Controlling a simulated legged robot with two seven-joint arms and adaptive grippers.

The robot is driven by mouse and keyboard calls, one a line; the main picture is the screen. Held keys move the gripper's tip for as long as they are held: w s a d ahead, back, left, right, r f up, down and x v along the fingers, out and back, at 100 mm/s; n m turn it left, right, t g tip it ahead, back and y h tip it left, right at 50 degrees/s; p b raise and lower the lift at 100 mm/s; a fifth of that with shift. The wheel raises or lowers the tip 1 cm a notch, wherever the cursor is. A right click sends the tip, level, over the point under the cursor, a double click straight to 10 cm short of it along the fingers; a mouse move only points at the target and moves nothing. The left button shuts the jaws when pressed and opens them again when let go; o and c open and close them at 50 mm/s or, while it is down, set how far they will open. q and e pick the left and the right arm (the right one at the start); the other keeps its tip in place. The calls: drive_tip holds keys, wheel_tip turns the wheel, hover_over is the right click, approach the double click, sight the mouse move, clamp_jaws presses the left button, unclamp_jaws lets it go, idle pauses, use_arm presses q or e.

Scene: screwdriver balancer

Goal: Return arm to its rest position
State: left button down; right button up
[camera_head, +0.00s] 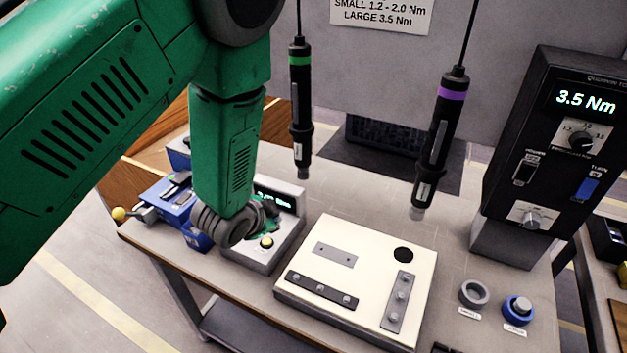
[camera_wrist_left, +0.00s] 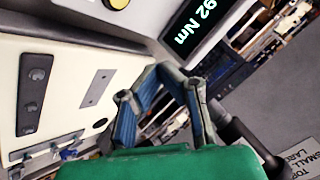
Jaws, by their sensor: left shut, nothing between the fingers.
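My left arm, green, comes in from the left in the head view and hangs down over the bench's left part. My left gripper (camera_head: 266,216) is mostly hidden behind its dark wrist there, in front of the small grey meter (camera_head: 262,250) with a lit display. My right gripper is in neither view.
A green-banded screwdriver (camera_head: 301,115) and a purple-banded one (camera_head: 439,140) hang above the bench. A cream plate (camera_head: 375,255) with metal strips lies in the middle. A black controller (camera_head: 545,165) reading 3.5 Nm stands right, near a grey ring (camera_head: 474,292) and blue holder (camera_head: 517,309).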

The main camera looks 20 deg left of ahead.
use_arm(q)
drive_tip(key=s+a+f+n+g, duration=0.1)
drive_tip(key=s+f+n+g, duration=0.3)
drive_tip(key=s, duration=0.5)
drive_tip(key=s+a+f+n+g, duration=0.1)
drive_tip(key=s+f, duration=0.6)
drive_tip(key=s, duration=0.1)
drive_tip(key=s+d+f+n+g, duration=0.15)
drive_tip(key=s+n+g, duration=0.3)
drive_tip(key=s, duration=1.15)
drive_tip(key=w+f+m+b, duration=0.1)
drive_tip(key=w+f+b, duration=0.2)
drive_tip(key=f+b, duration=0.9)
drive_tip(key=shift+w+d+f+t, duration=0.2)
drive_tip(key=shift+d+f+t, duration=0.1)
drive_tip(key=shift+t, duration=0.15)
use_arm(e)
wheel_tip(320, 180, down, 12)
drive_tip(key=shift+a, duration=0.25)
use_arm(q)
drive_tip(key=shift+d, duration=0.15)
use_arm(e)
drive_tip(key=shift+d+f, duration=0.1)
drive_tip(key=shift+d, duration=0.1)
